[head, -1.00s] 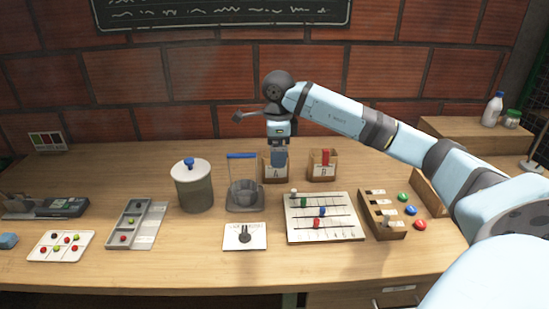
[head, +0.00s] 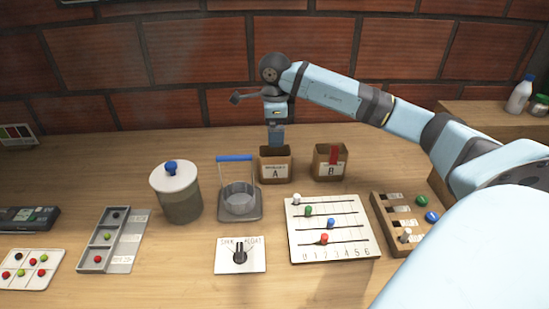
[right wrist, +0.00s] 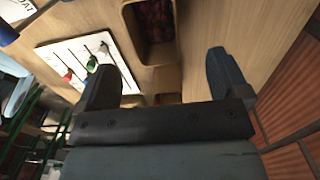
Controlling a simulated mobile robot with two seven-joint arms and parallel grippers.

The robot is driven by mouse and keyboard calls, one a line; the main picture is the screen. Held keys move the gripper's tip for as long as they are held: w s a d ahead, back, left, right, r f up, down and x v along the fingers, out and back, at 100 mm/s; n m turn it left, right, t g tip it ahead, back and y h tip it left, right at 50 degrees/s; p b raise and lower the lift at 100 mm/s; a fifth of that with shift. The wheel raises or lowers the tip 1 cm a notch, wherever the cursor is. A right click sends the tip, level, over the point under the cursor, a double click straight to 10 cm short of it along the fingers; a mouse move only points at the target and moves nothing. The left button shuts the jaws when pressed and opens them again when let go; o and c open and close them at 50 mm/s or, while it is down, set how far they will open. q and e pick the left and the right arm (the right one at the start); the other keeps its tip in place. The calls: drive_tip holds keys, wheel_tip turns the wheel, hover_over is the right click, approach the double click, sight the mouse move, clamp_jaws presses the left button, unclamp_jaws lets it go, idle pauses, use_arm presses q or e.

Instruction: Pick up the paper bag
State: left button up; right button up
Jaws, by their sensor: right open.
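Two brown open-topped paper bags stand side by side near the back of the table in the head view. Bag A (head: 275,170) bears a label A. Bag B (head: 328,165) bears a label B and has a red strip at its top. My right gripper (head: 276,136) hangs pointing down at the opening of bag A, open and empty. In the right wrist view its two fingers are apart (right wrist: 165,82). One brown bag (right wrist: 139,35) there shows dark red contents inside; another lies partly hidden behind the gripper. My left gripper is not in view.
A lidded grey canister (head: 180,200) and a blue-handled basket (head: 238,204) stand left of bag A. A slider board (head: 300,245), a switch card (head: 228,258) and a wooden button box (head: 385,210) lie in front. The brick wall (head: 180,60) rises behind.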

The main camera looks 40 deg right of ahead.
sight(275, 158)
drive_tip(key=shift+s+a+f+b, duration=0.15)
drive_tip(key=shift+f+b, duration=0.05)
drive_tip(key=shift+f, duration=2.15)
drive_tip(key=shift+s+a+f+b, duration=0.1)
drive_tip(key=shift+f+b, duration=0.1)
drive_tip(key=shift+f, duration=2.15)
drive_tip(key=shift+r, duration=0.1)
drive_tip(key=c, duration=1.1)
